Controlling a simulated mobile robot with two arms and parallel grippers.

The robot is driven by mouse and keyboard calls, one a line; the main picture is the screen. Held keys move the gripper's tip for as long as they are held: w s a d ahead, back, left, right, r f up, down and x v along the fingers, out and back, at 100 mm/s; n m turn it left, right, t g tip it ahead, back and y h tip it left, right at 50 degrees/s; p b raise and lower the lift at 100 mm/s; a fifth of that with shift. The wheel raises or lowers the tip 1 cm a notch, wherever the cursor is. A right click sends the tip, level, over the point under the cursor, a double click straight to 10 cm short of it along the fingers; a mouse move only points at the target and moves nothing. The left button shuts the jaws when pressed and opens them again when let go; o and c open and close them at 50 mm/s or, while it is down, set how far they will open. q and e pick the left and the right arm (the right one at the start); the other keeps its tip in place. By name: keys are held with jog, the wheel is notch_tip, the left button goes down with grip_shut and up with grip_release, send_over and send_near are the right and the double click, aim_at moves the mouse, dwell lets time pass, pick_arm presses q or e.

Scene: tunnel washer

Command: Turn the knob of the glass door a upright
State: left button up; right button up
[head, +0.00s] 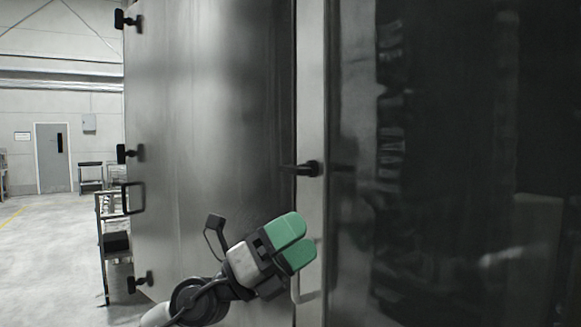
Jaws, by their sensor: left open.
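The glass door (460,150) is a large dark, reflective panel filling the right side of the head view. A black knob (308,168) sits at its left edge, on the pale upright frame strip (312,60). Its lever lies roughly horizontal, pointing left. My left gripper (303,238), with green finger pads, is below the knob and apart from it in the picture. It is open and empty, its fingers pointing up and to the right. My right gripper is not in view.
A large grey metal door panel (215,110) with black hinges and a black handle (131,198) stands to the left. A dark cart (116,243) stands farther left; the floor (45,255) there is clear.

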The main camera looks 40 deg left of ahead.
aim_at(288, 168)
pick_arm(q)
jog(key=s+a+r+m+g+y, duration=0.1)
jog(key=s+a+r+m+y, duration=0.35)
jog(key=a+r+y, duration=0.55)
jog(key=shift+m+h, duration=0.25)
jog(key=shift+h, duration=0.05)
jog(key=p+x, duration=0.4)
jog(key=x, duration=0.1)
jog(key=p+x, duration=0.4)
jog(key=x, duration=0.1)
jog(key=shift+w+d+r, duration=0.2)
jog(key=shift+d, duration=0.15)
jog(key=shift+w+d+f, duration=0.1)
jog(key=shift+w, duration=0.2)
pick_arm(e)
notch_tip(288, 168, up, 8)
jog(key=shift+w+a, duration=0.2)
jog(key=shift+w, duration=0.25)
pick_arm(q)
jog(key=shift+c, duration=0.5)
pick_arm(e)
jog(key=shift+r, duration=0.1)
pick_arm(q)
jog(key=c, duration=0.8)
